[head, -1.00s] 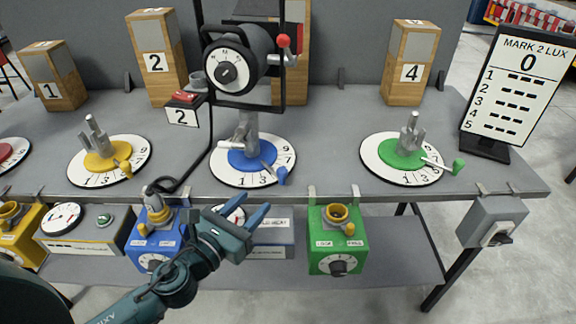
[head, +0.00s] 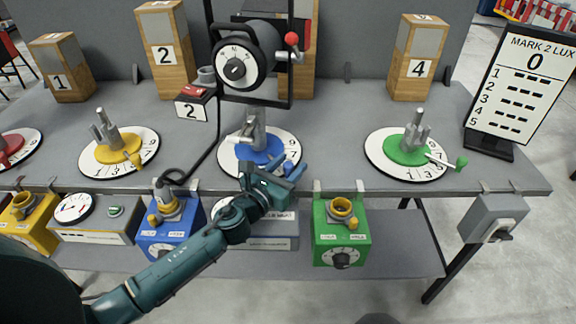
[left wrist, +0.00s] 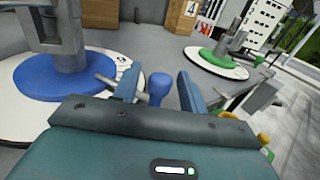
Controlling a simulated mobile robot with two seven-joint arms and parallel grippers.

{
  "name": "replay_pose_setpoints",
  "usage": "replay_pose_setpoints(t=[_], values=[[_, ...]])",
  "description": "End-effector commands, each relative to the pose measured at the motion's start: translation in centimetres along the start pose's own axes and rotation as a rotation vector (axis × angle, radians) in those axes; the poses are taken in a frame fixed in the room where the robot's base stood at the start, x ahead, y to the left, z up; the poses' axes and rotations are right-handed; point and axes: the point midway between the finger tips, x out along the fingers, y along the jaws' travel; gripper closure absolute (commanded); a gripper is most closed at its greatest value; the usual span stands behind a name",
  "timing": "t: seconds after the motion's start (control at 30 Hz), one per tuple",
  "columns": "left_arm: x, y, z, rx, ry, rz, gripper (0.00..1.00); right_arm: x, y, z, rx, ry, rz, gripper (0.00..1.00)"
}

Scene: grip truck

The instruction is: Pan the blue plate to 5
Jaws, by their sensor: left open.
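The blue plate (head: 271,151) sits on a white numbered dial (head: 229,160) in the middle of the bench, with a grey post standing on it. It also shows in the left wrist view (left wrist: 60,88). Its handle ends in a blue knob (left wrist: 158,87), which the left gripper hides in the head view. My left gripper (head: 287,168) is at the dial's front right edge. In the left wrist view its open fingers (left wrist: 158,78) stand on either side of the knob, with gaps visible. The number the plate points to is not readable. My right gripper is not in view.
A black-framed lamp (head: 248,60) rises from the blue plate's post. A yellow plate (head: 118,148) is to the left, a green plate (head: 405,151) to the right. A blue box (head: 170,228) and a green box (head: 341,232) hang at the front edge. The sign (head: 522,85) reads 0.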

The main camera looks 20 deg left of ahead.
Motion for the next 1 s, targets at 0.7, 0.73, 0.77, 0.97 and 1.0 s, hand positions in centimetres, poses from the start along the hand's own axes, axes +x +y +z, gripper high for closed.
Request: replay_pose_setpoints(t=[0.7, 0.73, 0.77, 0.97, 1.0], values=[[-0.05, 0.02, 0.03, 0.001, -0.001, 0.0, 1.0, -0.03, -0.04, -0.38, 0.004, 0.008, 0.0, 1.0], [-0.05, 0.02, 0.03, 0.001, -0.001, 0.0, 1.0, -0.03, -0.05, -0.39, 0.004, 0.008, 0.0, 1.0], [-0.05, 0.02, 0.03, 0.001, -0.001, 0.0, 1.0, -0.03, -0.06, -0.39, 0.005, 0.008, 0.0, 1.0], [0.32, -0.14, 0.03, -0.001, -0.001, 0.022, 1.0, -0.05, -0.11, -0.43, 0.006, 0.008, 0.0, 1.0], [0.66, -0.28, 0.05, -0.003, -0.002, 0.044, 1.0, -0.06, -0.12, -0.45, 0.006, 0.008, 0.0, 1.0]])
